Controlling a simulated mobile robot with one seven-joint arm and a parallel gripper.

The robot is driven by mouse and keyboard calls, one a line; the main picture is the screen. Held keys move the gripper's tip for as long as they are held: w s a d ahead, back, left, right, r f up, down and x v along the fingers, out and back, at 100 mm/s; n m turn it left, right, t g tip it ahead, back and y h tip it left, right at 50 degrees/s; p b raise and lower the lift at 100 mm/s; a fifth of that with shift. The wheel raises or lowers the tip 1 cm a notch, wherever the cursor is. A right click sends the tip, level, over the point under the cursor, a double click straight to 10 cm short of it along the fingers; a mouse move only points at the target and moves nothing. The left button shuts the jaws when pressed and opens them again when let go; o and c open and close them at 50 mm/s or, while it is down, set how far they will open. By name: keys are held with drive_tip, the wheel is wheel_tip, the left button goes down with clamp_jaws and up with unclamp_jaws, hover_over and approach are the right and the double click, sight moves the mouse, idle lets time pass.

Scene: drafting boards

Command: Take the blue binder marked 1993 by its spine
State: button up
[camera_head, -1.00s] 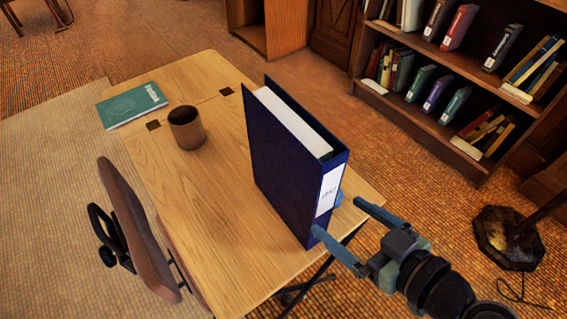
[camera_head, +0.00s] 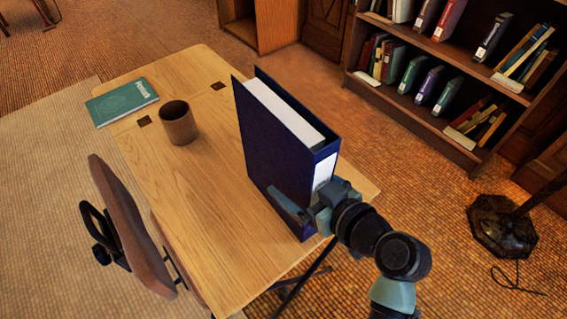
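The blue binder (camera_head: 283,170) stands upright on the wooden drafting board (camera_head: 190,220), near its right edge, with its spine turned to the lower right. The white spine label (camera_head: 323,171) is partly covered by my gripper, and I cannot read a year on it. My gripper (camera_head: 305,203) is at the lower spine. One finger lies along the binder's left face; the other is hidden behind the binder. Whether the fingers press on it or stand slightly apart cannot be told.
A brown mug (camera_head: 178,124) and a green book (camera_head: 122,102) are on the board's far left part. A brown chair (camera_head: 130,220) is at the left. A bookcase (camera_head: 400,105) stands at the back right. A dark lamp base (camera_head: 502,228) is on the floor at right.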

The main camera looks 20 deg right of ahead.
clamp_jaws()
idle(0.4)
drive_tip(key=shift+r, duration=0.25)
